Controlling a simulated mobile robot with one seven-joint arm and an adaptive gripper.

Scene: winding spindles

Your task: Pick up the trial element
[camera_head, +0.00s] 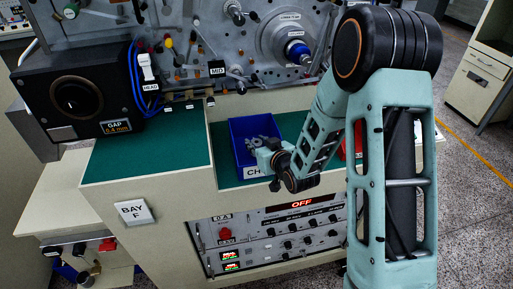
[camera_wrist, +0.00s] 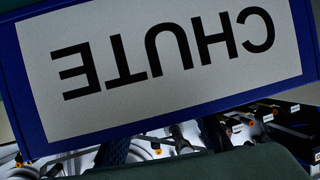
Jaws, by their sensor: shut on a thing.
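My gripper (camera_head: 269,157) is at the blue bin (camera_head: 238,143), low over its front right part. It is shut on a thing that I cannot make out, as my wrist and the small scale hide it. I cannot tell whether this is the trial element. Several small grey pieces (camera_head: 257,142) show in the bin, just beyond my gripper. In the wrist view the bin's white label (camera_wrist: 165,60) fills the upper part, upside down, and reads CHUTE. A dark green shape (camera_wrist: 200,166) lies across the bottom there; I cannot tell what it is.
The bin stands on a green worktop (camera_head: 150,146), which is clear to the left. A machine panel (camera_head: 230,60) with knobs and a blue spindle rises behind. A black gauge box (camera_head: 80,102) stands at left. A red object (camera_head: 356,138) is partly hidden behind my arm.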

